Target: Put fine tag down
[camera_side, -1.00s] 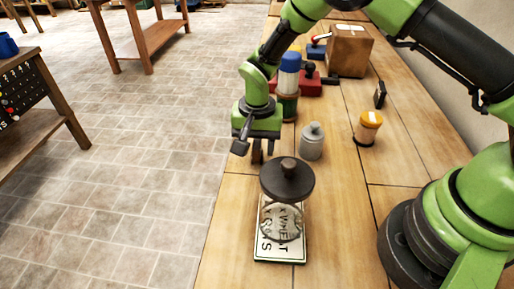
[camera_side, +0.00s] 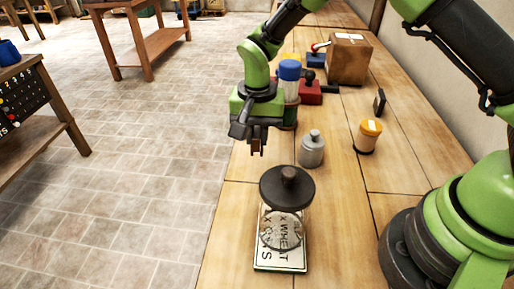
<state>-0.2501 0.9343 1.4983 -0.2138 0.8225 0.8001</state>
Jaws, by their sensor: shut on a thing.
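My gripper (camera_side: 257,147) points down above the wooden bench, to the left of the grey canister and behind the glass jar. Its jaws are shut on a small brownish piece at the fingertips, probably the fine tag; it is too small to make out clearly. The piece seems to hang above the bench, touching nothing else that I can see. A white lettered board (camera_side: 279,262) with a dark edge lies flat at the front of the bench. A glass jar with a dark round lid (camera_side: 287,188) stands on it and hides part of the lettering.
A grey canister (camera_side: 312,150) and an orange-lidded jar (camera_side: 368,137) stand right of my gripper. A blue-topped container (camera_side: 288,72) is close behind it. Red and blue blocks and a brown box (camera_side: 348,60) are farther back. The bench is clear beside the board.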

